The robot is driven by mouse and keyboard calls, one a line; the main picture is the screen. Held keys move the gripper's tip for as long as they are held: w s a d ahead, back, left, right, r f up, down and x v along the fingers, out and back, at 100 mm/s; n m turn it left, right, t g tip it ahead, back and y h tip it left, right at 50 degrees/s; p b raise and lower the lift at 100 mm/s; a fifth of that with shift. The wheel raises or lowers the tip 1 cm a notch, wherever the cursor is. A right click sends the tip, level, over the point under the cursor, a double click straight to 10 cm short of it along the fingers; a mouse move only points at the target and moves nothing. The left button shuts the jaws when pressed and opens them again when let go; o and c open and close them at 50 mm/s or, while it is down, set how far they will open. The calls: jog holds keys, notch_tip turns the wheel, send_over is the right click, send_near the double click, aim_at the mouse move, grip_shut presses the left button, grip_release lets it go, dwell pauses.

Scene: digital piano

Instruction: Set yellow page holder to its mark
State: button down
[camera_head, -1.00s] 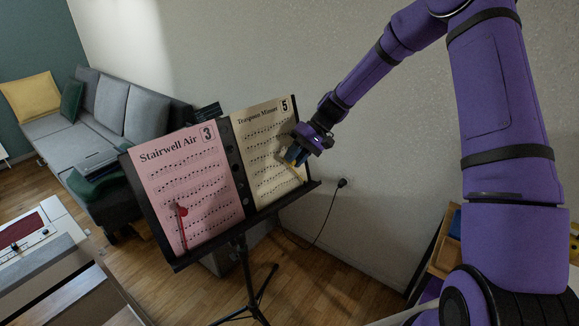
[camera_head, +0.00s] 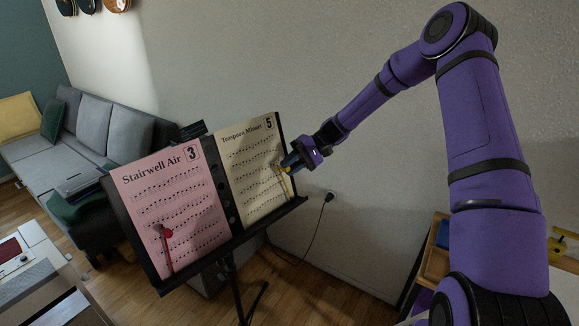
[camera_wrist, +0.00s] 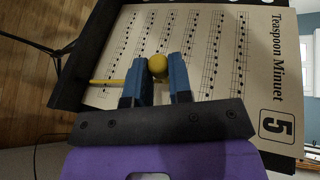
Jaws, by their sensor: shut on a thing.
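The yellow page holder has a round knob (camera_wrist: 157,66) and a thin stem (camera_wrist: 105,82); its stem also shows in the head view (camera_head: 287,184). My gripper (camera_head: 288,163) is at the right part of the cream sheet "Teaspoon Minuet" 5 (camera_head: 252,165). In the wrist view, the blue fingers of my gripper (camera_wrist: 158,78) are shut on the knob, one on each side. The stem points toward the stand's lower ledge. I cannot tell whether the holder touches the sheet. No mark can be made out clearly.
The black music stand (camera_head: 232,218) also bears the pink sheet "Stairwell Air" 3 (camera_head: 175,205), with a red page holder (camera_head: 166,235) on it. A grey sofa (camera_head: 100,140) stands behind at left. A wooden shelf unit (camera_head: 434,262) is at lower right. A cable (camera_head: 318,228) hangs by the wall.

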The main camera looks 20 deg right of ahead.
jog(key=shift+d, duration=0.1)
jog(key=c, duration=1)
grip_release()
jog(key=v, duration=1)
jog(key=shift+w+d+r, duration=0.1)
jog(key=shift+w+d, duration=0.05)
jog(key=shift+d, duration=0.25)
